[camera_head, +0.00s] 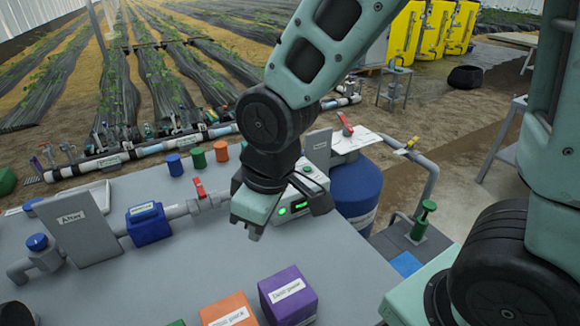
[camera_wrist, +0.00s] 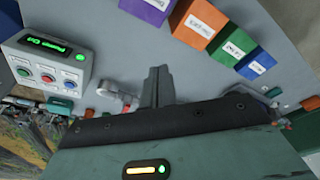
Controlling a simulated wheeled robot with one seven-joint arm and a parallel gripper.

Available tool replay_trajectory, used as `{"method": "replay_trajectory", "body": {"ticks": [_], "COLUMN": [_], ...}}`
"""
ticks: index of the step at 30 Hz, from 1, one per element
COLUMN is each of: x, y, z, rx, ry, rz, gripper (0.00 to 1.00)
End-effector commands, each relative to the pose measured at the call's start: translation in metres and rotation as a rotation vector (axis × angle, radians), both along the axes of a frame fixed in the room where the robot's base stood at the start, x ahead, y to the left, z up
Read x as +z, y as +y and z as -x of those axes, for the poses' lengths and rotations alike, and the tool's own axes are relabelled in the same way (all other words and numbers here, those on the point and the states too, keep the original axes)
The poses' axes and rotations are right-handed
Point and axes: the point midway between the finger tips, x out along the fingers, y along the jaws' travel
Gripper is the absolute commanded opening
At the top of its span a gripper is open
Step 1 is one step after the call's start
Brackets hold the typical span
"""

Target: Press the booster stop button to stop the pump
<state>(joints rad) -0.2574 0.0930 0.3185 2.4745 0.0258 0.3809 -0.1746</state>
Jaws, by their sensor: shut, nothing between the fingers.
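The booster control box (camera_wrist: 42,62) is at the left of the wrist view, seen upside down. It has a green-lit display (camera_wrist: 43,47) and a row of three buttons: green (camera_wrist: 23,72), red (camera_wrist: 47,78) and blue (camera_wrist: 70,84). The labels by the buttons are too small to read. In the head view the control box (camera_head: 301,207) is partly hidden behind my arm, with green lights showing and its buttons not clear. My gripper (camera_head: 254,236) is shut and empty above the table, in front of the box. Its closed fingers (camera_wrist: 158,80) are apart from the buttons.
Purple (camera_head: 288,296) and orange (camera_head: 229,310) labelled blocks stand at the table's front. A grey pipe with a red-handled valve (camera_head: 200,190) and a blue fitting (camera_head: 148,223) runs left of my gripper. A blue tank (camera_head: 356,190) stands beyond the table. The middle tabletop is clear.

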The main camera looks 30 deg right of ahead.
Motion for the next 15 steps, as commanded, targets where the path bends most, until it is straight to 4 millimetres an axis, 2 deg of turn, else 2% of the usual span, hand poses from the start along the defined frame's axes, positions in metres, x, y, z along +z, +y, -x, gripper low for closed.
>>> {"method": "replay_trajectory", "body": {"ticks": [1,3,5,6,9,12,15], "x": [0.012,0.012,0.011,0.009,0.003,-0.006,-0.015], "y": [-0.009,-0.025,-0.042,-0.056,-0.098,-0.142,-0.178], "z": [-0.034,-0.079,-0.115,-0.138,-0.188,-0.223,-0.243], "rx": [0.001,0.022,0.040,0.052,0.086,0.120,0.150], "ry": [-0.039,-0.118,-0.190,-0.239,-0.361,-0.471,-0.562], "rz": [-0.015,-0.031,-0.037,-0.037,-0.021,0.009,0.043], "gripper": [0.00,0.00,0.00,0.00,0.00,0.00,0.00]}}
